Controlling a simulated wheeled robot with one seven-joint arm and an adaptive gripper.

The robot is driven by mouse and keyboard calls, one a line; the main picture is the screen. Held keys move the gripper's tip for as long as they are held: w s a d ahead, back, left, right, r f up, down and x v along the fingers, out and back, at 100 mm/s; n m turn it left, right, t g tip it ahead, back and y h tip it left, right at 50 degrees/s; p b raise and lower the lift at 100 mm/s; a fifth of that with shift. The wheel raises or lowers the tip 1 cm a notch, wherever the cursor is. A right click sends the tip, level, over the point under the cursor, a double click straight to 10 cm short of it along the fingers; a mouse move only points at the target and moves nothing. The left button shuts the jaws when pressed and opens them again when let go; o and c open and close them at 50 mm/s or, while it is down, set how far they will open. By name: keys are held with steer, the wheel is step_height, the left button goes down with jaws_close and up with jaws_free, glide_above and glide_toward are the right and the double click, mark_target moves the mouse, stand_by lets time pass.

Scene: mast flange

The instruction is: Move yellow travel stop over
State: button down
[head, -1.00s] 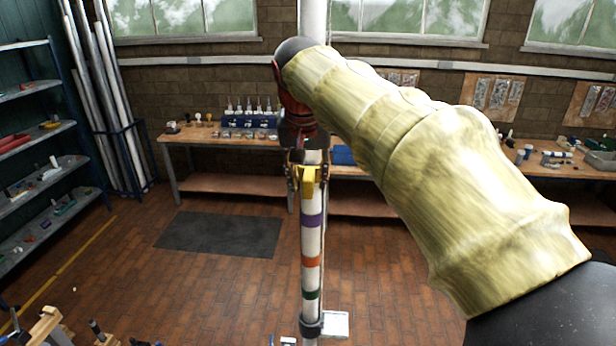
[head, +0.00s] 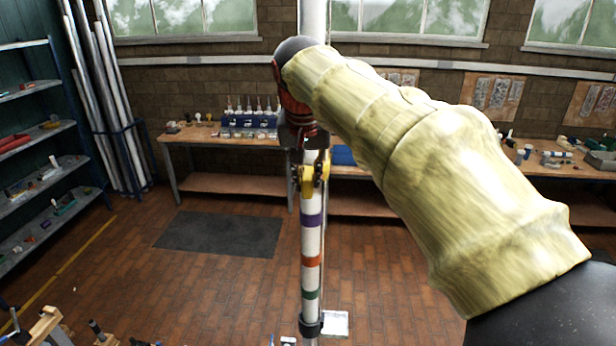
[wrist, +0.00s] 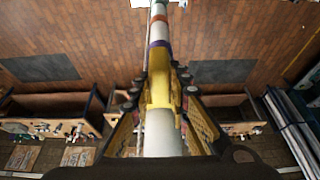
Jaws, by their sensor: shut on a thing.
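The yellow travel stop (head: 307,184) sits around the upright white mast (head: 311,240), above its purple band (head: 311,220). Orange and green bands lie lower on the mast. My gripper (head: 309,175) is shut on the stop, with its dark fingers on either side. In the wrist view, the yellow stop (wrist: 160,93) shows between the two fingers of my gripper (wrist: 160,84), and the purple band lies just beyond it. The fingers partly hide the stop in the head view.
A black collar (head: 310,327) rings the mast low down. A workbench (head: 230,183) with small parts stands behind on the left. A shelf rack (head: 40,175) stands at the far left.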

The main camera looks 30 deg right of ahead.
mark_target(307, 196)
steer(key=shift+f, duration=0.1)
step_height(307, 196, down, 10)
steer(key=b, duration=0.6)
steer(key=shift+s+b, duration=0.1)
steer(key=shift+b, duration=0.2)
steer(key=c, duration=1.8)
jaws_free()
steer(key=shift+o, duration=0.6)
steer(key=shift+r, duration=0.2)
steer(key=shift+r, duration=0.1)
steer(key=v, duration=1.1)
steer(key=shift+a+r, duration=0.1)
steer(key=shift+r, duration=0.3)
